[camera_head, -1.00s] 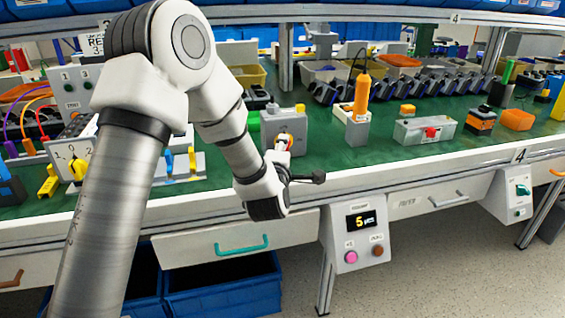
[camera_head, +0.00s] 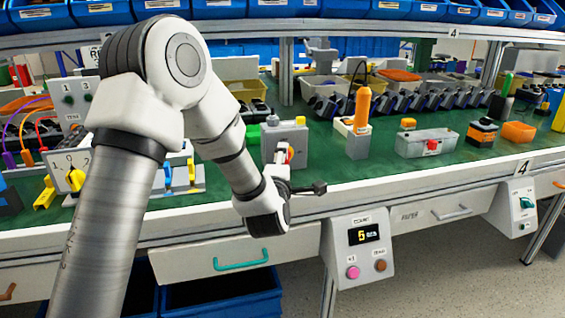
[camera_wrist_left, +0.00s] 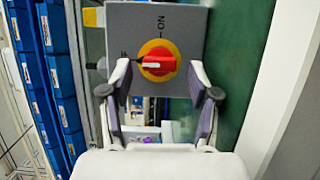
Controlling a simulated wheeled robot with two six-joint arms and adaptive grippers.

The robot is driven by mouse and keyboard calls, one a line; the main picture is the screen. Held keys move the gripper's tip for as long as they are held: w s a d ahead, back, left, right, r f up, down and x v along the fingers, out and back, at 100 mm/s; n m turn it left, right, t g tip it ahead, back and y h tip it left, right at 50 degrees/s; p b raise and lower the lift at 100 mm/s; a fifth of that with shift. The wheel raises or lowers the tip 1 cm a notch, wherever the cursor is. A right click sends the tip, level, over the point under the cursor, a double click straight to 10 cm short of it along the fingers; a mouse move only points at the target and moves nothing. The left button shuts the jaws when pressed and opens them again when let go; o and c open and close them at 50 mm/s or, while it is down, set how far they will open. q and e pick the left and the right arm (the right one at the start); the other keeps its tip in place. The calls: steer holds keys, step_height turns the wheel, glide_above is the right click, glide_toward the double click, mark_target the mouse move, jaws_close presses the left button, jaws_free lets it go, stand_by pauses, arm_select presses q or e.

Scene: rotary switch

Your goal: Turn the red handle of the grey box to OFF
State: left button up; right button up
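The grey box (camera_head: 286,133) stands on the green bench top near the front edge; it also fills the upper middle of the left wrist view (camera_wrist_left: 190,20). Its red handle (camera_wrist_left: 158,62) sits on a yellow disc, with its white mark pointing left in that view. The word ON is above the disc there; a marking at the left is partly covered by a finger. My left gripper (camera_wrist_left: 160,74) is open, one finger on each side of the handle, with gaps visible. In the head view the handle (camera_head: 290,154) is partly hidden by the gripper. My right gripper is not in view.
A yellow-handled switch box (camera_head: 72,165) stands at the left. An orange-handled tool in a holder (camera_head: 361,110) and a grey case with a red part (camera_head: 425,142) stand to the right. A counter panel (camera_head: 360,250) and drawer (camera_head: 215,255) are below the bench edge.

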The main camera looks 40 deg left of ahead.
arm_select(q)
steer(key=v, duration=0.7)
steer(key=shift+s+d, duration=0.1)
steer(key=shift+s, duration=0.15)
